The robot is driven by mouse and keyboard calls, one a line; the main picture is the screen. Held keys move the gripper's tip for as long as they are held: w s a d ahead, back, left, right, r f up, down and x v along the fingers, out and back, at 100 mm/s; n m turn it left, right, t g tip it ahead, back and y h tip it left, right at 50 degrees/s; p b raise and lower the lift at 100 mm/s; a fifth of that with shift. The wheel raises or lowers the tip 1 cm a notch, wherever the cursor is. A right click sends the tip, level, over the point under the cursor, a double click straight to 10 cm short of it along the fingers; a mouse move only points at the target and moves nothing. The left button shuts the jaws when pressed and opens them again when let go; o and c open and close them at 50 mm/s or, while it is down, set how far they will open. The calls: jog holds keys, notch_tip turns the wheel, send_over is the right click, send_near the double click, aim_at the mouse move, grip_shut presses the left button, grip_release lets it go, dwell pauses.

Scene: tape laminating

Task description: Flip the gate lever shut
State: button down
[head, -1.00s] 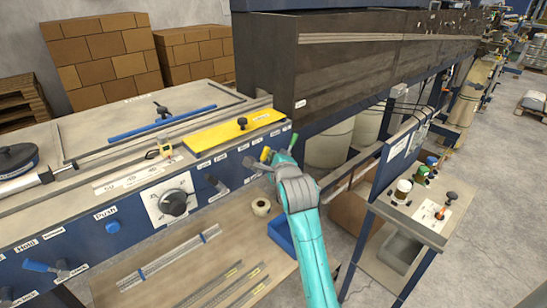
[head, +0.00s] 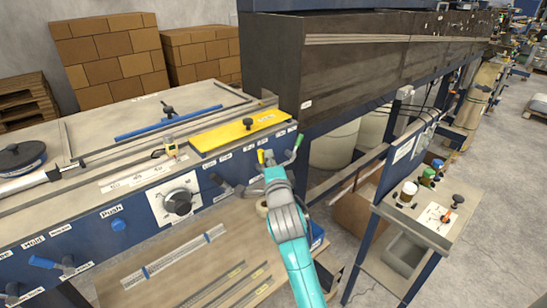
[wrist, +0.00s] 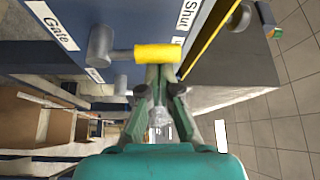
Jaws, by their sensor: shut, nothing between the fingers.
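The gate lever has a yellow handle (wrist: 158,53) on a grey pivot and arm (wrist: 103,47). It sits beside the "Gate" label (wrist: 52,24) in the wrist view, and the handle points toward the "Shut" label (wrist: 187,15) side. In the head view the yellow handle (head: 261,156) stands up at the front panel's right end. My gripper (wrist: 160,78) is shut and empty. Its fingertips are right at the yellow handle, and I cannot tell whether they touch it. In the head view my gripper (head: 270,168) hides the lever's base.
A green-handled lever (head: 297,146) stands close to the right of my gripper. A yellow plate (head: 225,136) with a black knob lies on the machine top above. A dark oven housing (head: 365,60) rises behind. A small side table (head: 415,225) stands to the right.

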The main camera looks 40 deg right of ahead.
jog(key=a+n+t, duration=0.1)
jog(key=n+t, duration=0.1)
jog(key=n, duration=0.1)
jog(key=shift+a, duration=0.4)
jog(key=shift+a+f, duration=0.1)
jog(key=shift+a, duration=0.1)
jog(key=shift+a+f, duration=0.1)
dwell(0.3)
jog(key=s, duration=0.9)
jog(key=shift+s+a+f, duration=0.25)
jog(key=shift+s+a, duration=0.05)
dwell(0.7)
